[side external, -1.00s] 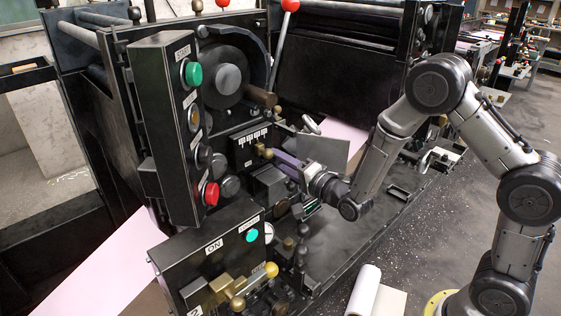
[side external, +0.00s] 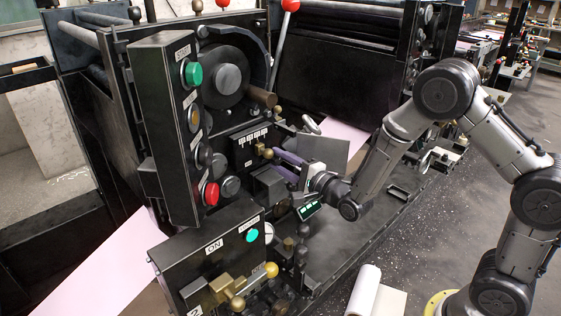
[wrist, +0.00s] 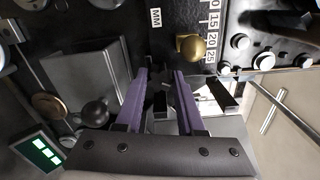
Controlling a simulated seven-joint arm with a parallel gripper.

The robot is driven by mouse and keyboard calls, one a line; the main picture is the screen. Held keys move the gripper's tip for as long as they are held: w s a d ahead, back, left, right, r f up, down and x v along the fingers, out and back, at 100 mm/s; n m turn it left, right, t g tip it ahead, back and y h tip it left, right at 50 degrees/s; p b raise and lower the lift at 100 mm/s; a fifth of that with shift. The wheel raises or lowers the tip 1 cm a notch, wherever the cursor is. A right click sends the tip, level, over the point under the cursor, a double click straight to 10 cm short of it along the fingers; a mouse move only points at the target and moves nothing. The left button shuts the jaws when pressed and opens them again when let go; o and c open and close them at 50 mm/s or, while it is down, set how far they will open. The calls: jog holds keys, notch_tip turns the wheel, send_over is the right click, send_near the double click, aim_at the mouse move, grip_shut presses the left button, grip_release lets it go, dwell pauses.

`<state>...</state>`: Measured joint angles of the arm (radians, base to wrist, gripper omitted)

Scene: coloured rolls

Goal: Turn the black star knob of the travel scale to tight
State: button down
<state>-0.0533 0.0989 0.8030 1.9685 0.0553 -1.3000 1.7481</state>
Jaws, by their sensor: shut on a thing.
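The travel scale is a dark plate with white number labels on the machine front (side external: 250,144); its numbers also show at the top of the wrist view (wrist: 212,32). A brass knob (wrist: 190,47) sits beside the numbers and also shows in the side view (side external: 266,152). My gripper (side external: 277,160) reaches the scale from the right with its purple fingers. In the wrist view the fingers (wrist: 160,75) are shut on the black star knob (wrist: 159,76), just below the brass knob. The knob is dark and mostly hidden between the fingers, so its angle is unclear.
A grey plate (side external: 322,152) stands right behind my gripper. A black ball knob (wrist: 95,113) and a block (wrist: 85,72) lie left of the fingers in the wrist view. A control box (side external: 172,120) with coloured buttons stands left of the scale.

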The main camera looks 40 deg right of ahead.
jog(key=shift+m, duration=0.4)
jog(key=c, duration=0.5)
grip_release()
jog(key=shift+s, duration=0.1)
jog(key=s, duration=1.3)
jog(key=shift+s, duration=0.35)
